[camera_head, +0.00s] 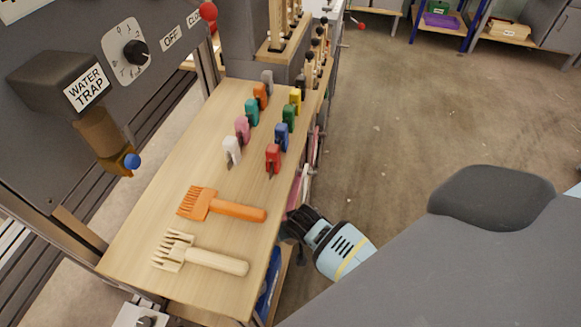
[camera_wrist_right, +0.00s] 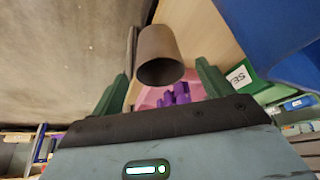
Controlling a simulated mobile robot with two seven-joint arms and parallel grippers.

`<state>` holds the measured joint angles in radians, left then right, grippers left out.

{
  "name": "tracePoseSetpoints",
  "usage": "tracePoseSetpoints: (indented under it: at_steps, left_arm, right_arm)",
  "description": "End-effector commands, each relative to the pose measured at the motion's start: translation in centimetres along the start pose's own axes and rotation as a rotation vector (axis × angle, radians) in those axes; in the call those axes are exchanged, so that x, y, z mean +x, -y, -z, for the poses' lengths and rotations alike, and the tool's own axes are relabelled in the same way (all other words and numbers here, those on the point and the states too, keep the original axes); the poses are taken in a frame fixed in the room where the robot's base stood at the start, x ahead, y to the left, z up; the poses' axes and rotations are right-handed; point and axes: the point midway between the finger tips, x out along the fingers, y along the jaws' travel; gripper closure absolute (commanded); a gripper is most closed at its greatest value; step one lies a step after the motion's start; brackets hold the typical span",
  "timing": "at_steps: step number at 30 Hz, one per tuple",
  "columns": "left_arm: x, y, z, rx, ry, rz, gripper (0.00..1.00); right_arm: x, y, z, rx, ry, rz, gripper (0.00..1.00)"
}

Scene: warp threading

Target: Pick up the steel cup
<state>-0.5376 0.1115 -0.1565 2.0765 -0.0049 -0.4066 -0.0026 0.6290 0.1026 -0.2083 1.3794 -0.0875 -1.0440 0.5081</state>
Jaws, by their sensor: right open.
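The steel cup (camera_wrist_right: 159,54) shows in the right wrist view as a brownish-grey tapered cup with its dark open mouth facing the camera. It is not visible in the head view. My right gripper (camera_wrist_right: 161,84) is open, with its two green fingers to the left and right of the cup. No contact between fingers and cup is visible. In the head view my right gripper (camera_head: 298,226) is low beside the right edge of the wooden bench, its fingertips partly hidden. My left gripper is not in view.
The wooden bench (camera_head: 155,225) carries an orange comb (camera_head: 225,206), a pale wooden comb (camera_head: 205,257) and several coloured clips. Near the cup are a pink container (camera_wrist_right: 200,88) with purple pieces, a green bin (camera_wrist_right: 245,76) and a blue bin (camera_wrist_right: 280,40). Open floor (camera_head: 400,110) lies right of the bench.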

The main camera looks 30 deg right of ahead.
Motion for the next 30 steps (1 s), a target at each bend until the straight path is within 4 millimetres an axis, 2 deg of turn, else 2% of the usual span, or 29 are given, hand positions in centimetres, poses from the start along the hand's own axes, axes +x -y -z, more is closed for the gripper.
tracePoseSetpoints:
  at_steps: [3, 8, 18, 27, 29, 30]
  left_arm:
    - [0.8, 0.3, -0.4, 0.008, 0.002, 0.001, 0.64]
    - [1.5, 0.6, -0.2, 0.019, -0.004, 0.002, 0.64]
    - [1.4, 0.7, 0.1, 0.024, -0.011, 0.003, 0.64]
    - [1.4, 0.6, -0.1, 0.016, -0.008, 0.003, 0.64]
    - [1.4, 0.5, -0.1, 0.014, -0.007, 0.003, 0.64]
    - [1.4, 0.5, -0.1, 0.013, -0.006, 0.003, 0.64]
  right_arm:
    - [2.0, 0.0, -0.1, -0.001, 0.003, -0.002, 0.21]
    - [3.7, 0.0, -0.1, -0.001, 0.003, -0.001, 0.21]
    - [4.1, 0.1, 0.0, -0.001, 0.000, 0.000, 0.22]
    - [4.1, 0.0, 0.0, -0.001, 0.000, 0.000, 0.61]
    - [4.1, 0.0, 0.0, -0.001, 0.000, 0.000, 0.69]
    - [4.0, 0.1, 0.0, -0.001, 0.000, 0.000, 0.70]
